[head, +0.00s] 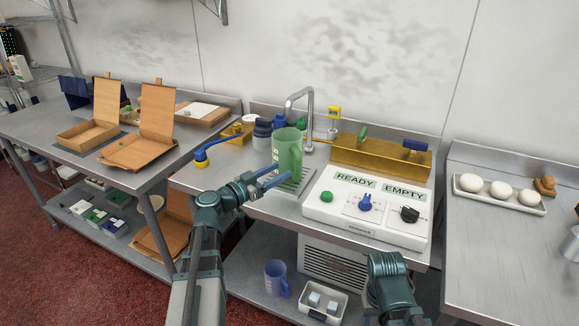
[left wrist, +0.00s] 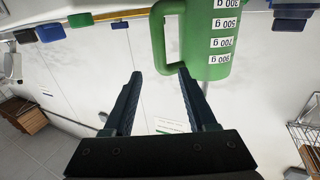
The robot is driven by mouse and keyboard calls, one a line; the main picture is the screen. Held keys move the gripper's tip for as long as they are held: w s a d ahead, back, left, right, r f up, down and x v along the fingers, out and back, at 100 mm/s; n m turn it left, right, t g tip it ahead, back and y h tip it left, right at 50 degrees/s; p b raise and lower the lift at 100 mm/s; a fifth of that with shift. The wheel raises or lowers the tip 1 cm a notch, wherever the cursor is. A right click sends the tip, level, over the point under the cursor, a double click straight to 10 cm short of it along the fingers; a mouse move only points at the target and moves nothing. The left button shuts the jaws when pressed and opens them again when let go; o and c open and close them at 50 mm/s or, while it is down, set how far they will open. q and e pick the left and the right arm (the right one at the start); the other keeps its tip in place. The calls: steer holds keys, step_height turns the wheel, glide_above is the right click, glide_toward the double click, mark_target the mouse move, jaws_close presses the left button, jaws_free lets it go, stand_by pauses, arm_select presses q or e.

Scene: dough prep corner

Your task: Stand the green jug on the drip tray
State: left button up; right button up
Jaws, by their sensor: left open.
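The green jug (head: 290,152) stands upright under the tap at the slotted drip tray (head: 299,187). Its base looks to be on the tray's back part, though my gripper partly hides the contact. My left gripper (head: 276,178) is open in front of the jug. In the left wrist view the jug (left wrist: 212,45) shows upside down with gram marks, its handle just beyond the open left fingers (left wrist: 157,73). One fingertip is close to the handle; I cannot tell if they touch. My right gripper (head: 389,268) is low at the front right, its fingers not clear.
A white control panel (head: 335,212) with READY and EMPTY labels stands right of the tray. A tap (head: 309,112) arches behind the jug. A brass block (head: 375,158) lies at the back. A blue mug (head: 276,279) and white bin (head: 322,301) sit on the lower shelf.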

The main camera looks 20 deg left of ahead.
arm_select(q)
steer(key=shift+v, duration=1.5)
steer(key=shift+s, duration=0.1)
